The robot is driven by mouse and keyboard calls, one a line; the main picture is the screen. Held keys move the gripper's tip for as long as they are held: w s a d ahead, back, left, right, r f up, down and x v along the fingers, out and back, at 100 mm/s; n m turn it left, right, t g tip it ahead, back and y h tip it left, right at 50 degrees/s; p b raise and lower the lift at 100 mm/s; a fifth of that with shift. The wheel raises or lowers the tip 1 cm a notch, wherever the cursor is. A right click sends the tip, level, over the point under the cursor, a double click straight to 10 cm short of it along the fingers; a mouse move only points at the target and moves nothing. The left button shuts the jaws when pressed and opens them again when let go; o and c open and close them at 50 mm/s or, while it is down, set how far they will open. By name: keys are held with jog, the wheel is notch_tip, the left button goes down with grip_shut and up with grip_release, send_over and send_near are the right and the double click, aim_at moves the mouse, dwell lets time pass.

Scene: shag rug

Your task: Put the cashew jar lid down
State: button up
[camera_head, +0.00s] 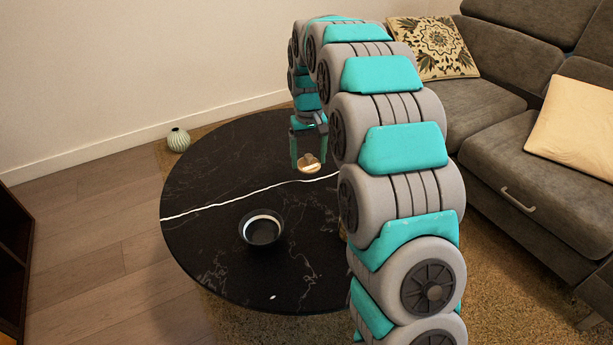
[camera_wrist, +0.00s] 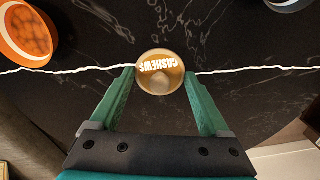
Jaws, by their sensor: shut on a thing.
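In the wrist view the lid (camera_wrist: 161,66) shows white "CASHEWS" lettering, upside down. My gripper (camera_head: 308,152) is shut on it over the far part of the black table; in the wrist view the green fingertips (camera_wrist: 160,76) hold its left and right edges. I cannot tell its exact height above the tabletop. A round orange-rimmed container of nut-like pieces (camera_wrist: 28,35), apparently the open cashew jar, stands at the wrist view's upper left; my arm mostly hides it in the head view.
The round black marble table (camera_head: 205,225) has a white vein and broad clear room. A dark bowl with a pale inner band (camera_head: 262,228) stands near its front. A ribbed vase (camera_head: 178,139) is beyond its left edge. A grey sofa (camera_head: 500,150) is at right.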

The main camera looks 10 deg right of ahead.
aim_at(308, 187)
notch_tip(308, 187, down, 7)
jog(key=shift+f, duration=0.2)
jog(key=shift+f, duration=0.1)
jog(key=o, duration=1.2)
jog(key=shift+c, duration=0.2)
